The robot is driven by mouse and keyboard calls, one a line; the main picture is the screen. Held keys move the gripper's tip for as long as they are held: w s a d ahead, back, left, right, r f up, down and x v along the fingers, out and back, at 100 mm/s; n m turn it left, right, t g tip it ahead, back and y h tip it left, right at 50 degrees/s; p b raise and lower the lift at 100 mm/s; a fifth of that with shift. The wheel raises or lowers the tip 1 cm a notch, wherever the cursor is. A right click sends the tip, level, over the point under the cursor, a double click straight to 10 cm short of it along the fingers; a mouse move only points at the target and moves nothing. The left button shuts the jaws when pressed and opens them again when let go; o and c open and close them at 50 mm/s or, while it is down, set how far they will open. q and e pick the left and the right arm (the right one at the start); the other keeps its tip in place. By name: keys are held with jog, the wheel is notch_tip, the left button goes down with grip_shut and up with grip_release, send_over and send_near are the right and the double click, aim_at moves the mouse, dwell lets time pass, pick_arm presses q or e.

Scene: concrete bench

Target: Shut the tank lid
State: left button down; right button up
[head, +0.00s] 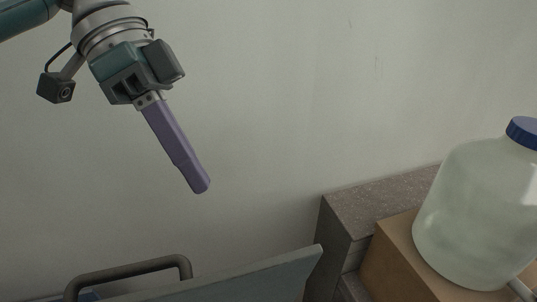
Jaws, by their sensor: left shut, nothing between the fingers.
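My left gripper (203,187) hangs in the upper left, its long purple fingers pressed together and pointing down and to the right. Nothing is between the fingers. A flat grey panel (255,276), which looks like the tank lid, shows at the bottom edge with its upper edge slanting up to the right. It appears raised, but its hinge and the tank under it are out of view. My left gripper is above the panel and apart from it. My right gripper is not in view.
A dark grey bar handle (130,273) stands at the lower left. At right, a large translucent jar (470,215) with a blue cap (523,131) stands on a brown box (390,262) beside a grey stone-like block (375,205). The pale wall behind is bare.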

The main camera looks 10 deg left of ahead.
pick_arm(q)
jog(key=s+d+f+p, duration=0.4)
jog(key=shift+d+f+p, duration=0.25)
jog(key=shift+f+p, duration=0.1)
jog(key=shift+f, duration=0.05)
jog(key=shift+s, duration=0.1)
